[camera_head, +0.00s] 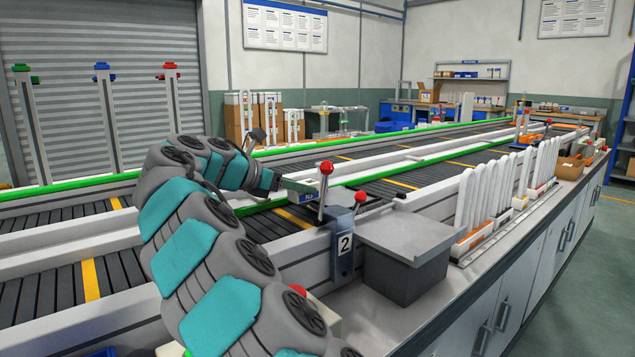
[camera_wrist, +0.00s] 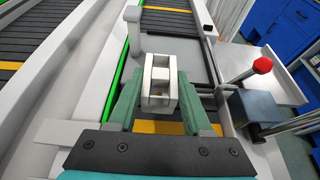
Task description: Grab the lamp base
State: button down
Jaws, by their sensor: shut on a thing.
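A small white block with an open slot in its face, which I take to be the lamp base (camera_wrist: 160,72), sits between the two green fingers of my gripper (camera_wrist: 160,88) in the wrist view. The fingers are shut on its left and right sides. It is over the conveyor beside the white rail. In the head view my gripper (camera_head: 297,186) reaches over the conveyor, behind the red-knobbed lever. There the block is small and largely hidden, so I cannot tell its outline.
A red-knobbed lever (camera_head: 326,168) on the post marked 2 (camera_head: 345,245) stands close to my gripper; its knob (camera_wrist: 262,65) shows at right in the wrist view. A grey box (camera_head: 405,250) and a rack of white upright parts (camera_head: 480,205) are to the right.

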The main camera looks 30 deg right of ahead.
jog(key=a, duration=0.5)
jog(key=s+a, duration=0.1)
jog(key=a, duration=0.5)
jog(key=s+a, duration=0.1)
jog(key=a, duration=0.4)
jog(key=shift+s+a, duration=0.1)
jog(key=shift+a, duration=0.2)
jog(key=shift+s+a+r, duration=0.1)
jog(key=shift+s+a, duration=0.1)
jog(key=shift+a, duration=0.85)
jog(key=shift+s+a, duration=0.15)
jog(key=shift+a, duration=1.45)
jog(key=shift+s, duration=0.1)
